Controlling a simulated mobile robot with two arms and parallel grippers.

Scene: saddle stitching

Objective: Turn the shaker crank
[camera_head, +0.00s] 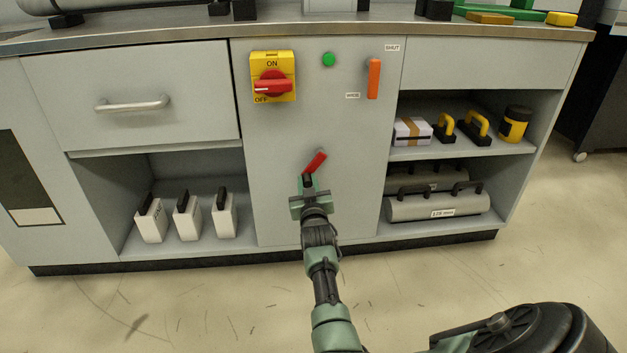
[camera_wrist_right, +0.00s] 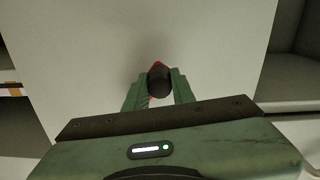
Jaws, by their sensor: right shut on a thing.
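The shaker crank appears to be the red crank (camera_head: 316,161) with a dark knob, low on the middle grey panel. Its red arm slants up and to the right from the grip. My right gripper (camera_head: 307,181) reaches up from below and is shut on the crank's dark knob. In the right wrist view the dark round knob (camera_wrist_right: 159,82) sits between the two green fingers (camera_wrist_right: 158,92), with a little red showing behind it. My left gripper is not in view.
Above the crank are a yellow and red ON/OFF switch (camera_head: 272,77), a green button (camera_head: 328,59) and an orange lever (camera_head: 374,78). Open shelves flank the panel: white containers (camera_head: 187,218) at left, grey cylinders (camera_head: 437,206) at right. The floor in front is clear.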

